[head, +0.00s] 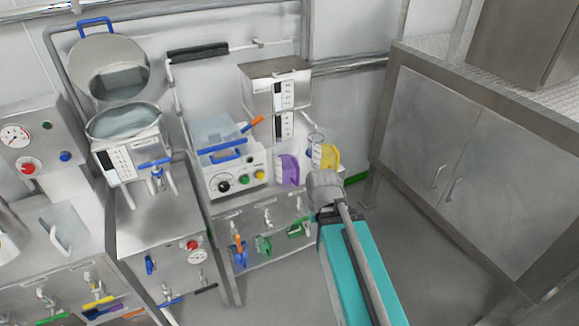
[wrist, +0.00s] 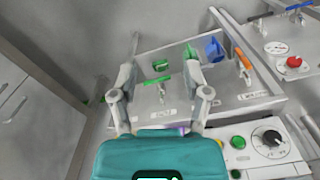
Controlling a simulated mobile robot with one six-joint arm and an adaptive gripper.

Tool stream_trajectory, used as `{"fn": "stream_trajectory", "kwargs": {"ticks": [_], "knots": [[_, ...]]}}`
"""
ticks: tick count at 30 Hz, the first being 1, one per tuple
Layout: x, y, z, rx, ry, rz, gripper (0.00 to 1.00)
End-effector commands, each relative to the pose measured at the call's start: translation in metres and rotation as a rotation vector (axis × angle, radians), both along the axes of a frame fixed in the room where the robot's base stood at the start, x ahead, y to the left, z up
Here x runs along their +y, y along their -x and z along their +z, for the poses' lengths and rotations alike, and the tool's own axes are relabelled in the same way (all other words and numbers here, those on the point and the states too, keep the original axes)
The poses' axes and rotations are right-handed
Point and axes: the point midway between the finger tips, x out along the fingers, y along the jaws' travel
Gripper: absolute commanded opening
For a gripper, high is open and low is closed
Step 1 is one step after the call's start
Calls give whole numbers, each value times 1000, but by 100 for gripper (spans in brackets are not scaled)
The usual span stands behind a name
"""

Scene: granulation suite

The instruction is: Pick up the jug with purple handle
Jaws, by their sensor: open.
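The jug with the purple handle (head: 288,169) stands upright on the grey steel bench, right of the white control box. In the head view my arm's grey end is just to its right. My gripper (wrist: 163,76) is open and empty in the wrist view, its two fingers spread over the bench's front edge and valves. A small purple patch (wrist: 181,129) shows between the fingers near my gripper's teal body; most of the jug is hidden there.
A jug with a yellow handle (head: 329,156) stands right of the purple one, close to my arm. The white control box (head: 235,173) with knob and buttons is on the left. Valves with coloured levers (head: 264,243) line the bench front. A steel cabinet (head: 440,140) stands at right.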

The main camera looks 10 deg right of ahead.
Motion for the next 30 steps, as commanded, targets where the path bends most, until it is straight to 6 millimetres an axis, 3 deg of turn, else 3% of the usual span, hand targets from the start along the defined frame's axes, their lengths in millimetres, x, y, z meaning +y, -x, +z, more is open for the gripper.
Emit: {"fn": "stream_trajectory", "kwargs": {"ticks": [5, 7, 11, 22, 30], "knots": [[-1, -8, -9, 3, 40, 51, 61], [10, -15, -16, 7, 75, 90, 61], [9, -33, -32, 21, 175, 217, 61], [8, -110, -73, 175, 603, 737, 61], [34, -169, -80, 395, 923, 1079, 61]]}}
